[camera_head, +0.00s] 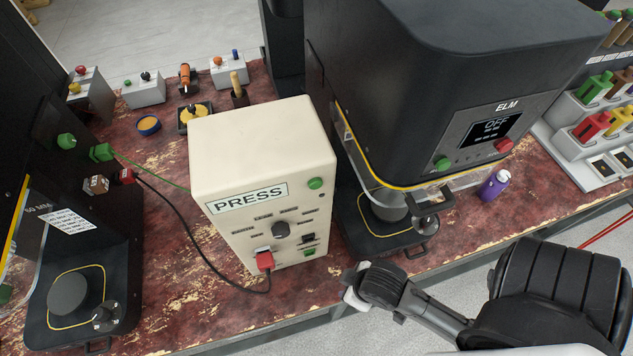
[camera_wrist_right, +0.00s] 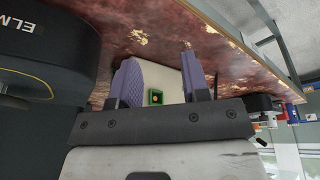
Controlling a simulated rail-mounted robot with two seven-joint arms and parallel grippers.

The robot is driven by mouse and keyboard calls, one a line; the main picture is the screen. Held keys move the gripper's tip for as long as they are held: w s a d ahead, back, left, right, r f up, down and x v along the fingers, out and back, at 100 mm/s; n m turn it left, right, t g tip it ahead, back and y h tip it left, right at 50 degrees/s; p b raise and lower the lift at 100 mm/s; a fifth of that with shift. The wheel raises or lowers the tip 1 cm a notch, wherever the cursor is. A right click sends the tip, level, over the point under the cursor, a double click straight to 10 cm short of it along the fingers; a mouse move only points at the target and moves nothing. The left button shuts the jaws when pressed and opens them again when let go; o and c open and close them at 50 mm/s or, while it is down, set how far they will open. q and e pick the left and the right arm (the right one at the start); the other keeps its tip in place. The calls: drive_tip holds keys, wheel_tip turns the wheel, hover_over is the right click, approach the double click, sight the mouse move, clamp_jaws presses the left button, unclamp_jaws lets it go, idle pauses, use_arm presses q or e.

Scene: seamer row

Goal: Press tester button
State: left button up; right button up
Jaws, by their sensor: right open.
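A cream box labelled PRESS (camera_head: 262,135) stands upright on the worn red bench. A round green button (camera_head: 316,183) is at the upper right of its front. A dark knob (camera_head: 280,230), a red plug (camera_head: 264,260) and a small green-framed control (camera_head: 309,252) are lower down. My right gripper (camera_head: 362,288) is in front of the bench edge, right of the box and apart from it. In the right wrist view its purple fingers (camera_wrist_right: 160,62) are open and empty. Between them shows a green square with a yellow centre (camera_wrist_right: 155,97) on a pale surface. My left gripper is not seen.
A black ELM machine (camera_head: 440,90) showing OFF stands close on the box's right. Another black machine (camera_head: 60,220) is at the left. A black cable (camera_head: 190,235) loops to the red plug. A purple bottle (camera_head: 494,186) stands at the right.

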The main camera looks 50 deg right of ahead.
drive_tip(key=shift+a, duration=0.1)
clamp_jaws()
idle(0.3)
idle(0.9)
drive_tip(key=shift+w, duration=0.1)
idle(0.4)
